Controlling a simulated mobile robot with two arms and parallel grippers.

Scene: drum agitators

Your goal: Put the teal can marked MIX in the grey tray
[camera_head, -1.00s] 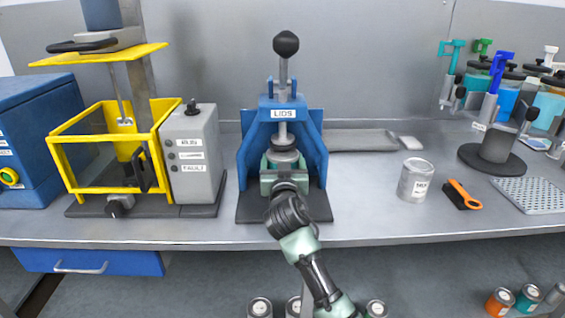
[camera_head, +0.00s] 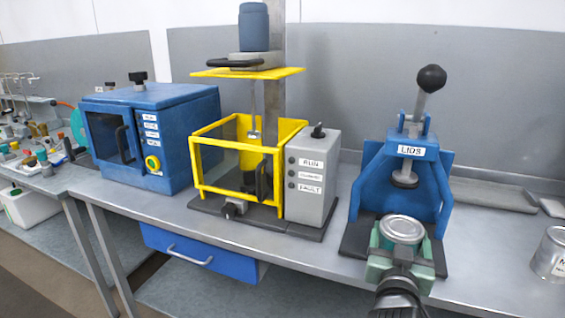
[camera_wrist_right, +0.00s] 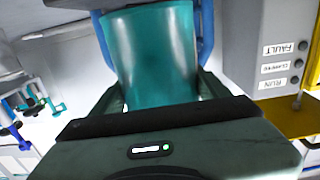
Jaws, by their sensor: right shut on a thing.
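My right gripper (camera_head: 402,244) is shut on a can, just in front of the blue press marked LIDS (camera_head: 405,175). In the head view I see mainly the can's round silver lid (camera_head: 404,229). The right wrist view shows the can's teal side (camera_wrist_right: 152,55) between the fingers; no MIX mark is readable there. The can appears upright. A long, low grey tray (camera_head: 490,193) lies at the back of the bench, right of the press and partly hidden by it. My left gripper is not in view.
A silver can (camera_head: 552,256) stands at the right edge. Left of the press are a grey control box (camera_head: 312,180), a yellow-framed machine (camera_head: 240,145) and a blue cabinet (camera_head: 150,135). Bare bench (camera_head: 480,245) lies between press and silver can.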

